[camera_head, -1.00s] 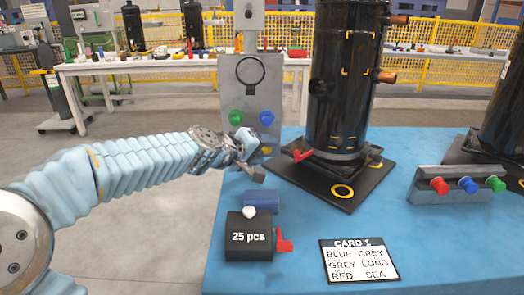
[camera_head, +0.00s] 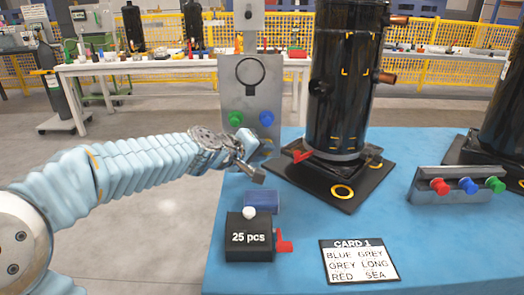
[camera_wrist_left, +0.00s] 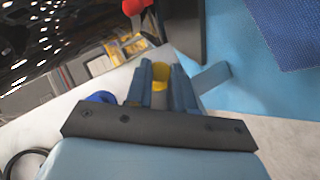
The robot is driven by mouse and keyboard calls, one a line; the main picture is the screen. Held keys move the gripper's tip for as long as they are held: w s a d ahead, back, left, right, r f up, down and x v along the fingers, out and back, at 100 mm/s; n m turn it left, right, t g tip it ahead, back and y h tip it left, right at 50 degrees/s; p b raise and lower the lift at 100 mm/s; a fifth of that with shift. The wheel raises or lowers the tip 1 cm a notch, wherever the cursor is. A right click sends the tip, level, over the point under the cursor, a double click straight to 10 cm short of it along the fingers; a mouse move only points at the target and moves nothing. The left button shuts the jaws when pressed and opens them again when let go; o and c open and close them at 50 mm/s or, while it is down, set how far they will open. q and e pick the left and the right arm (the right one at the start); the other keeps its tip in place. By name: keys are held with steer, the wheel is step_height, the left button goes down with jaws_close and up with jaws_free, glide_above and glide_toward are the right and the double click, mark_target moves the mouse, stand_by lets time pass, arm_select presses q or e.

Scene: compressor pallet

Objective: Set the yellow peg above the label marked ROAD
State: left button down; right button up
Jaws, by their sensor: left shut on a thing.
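The yellow peg (camera_wrist_left: 160,70) shows in the left wrist view, between the two fingers of my left gripper (camera_wrist_left: 158,85), which is shut on it. In the head view the left gripper (camera_head: 256,173) is in front of the lower part of a grey upright panel (camera_head: 251,90), at the left edge of the blue table. The peg is hidden there behind the gripper and wrist. I cannot tell whether it still touches the panel. A label reading ROAD is not readable in either view. My right gripper is not in view.
The panel bears a green peg (camera_head: 237,118) and a blue peg (camera_head: 266,118). A black compressor (camera_head: 343,110) stands close right. A black box (camera_head: 247,238) and CARD 1 (camera_head: 358,260) lie in front. A grey rack (camera_head: 458,188) holds three pegs.

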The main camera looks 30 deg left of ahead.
arm_select(q)
steer(key=shift+s+d+p, duration=0.2)
steer(key=shift+s+d, duration=0.3)
steer(key=shift+s, duration=0.35)
steer(key=shift+s+d+p, duration=0.25)
steer(key=shift+s+d, duration=0.3)
steer(key=shift+s, duration=0.25)
steer(key=shift+s+d+p, duration=0.2)
steer(key=shift+s+d, duration=0.3)
steer(key=shift+s, duration=0.35)
steer(key=shift+d, duration=0.1)
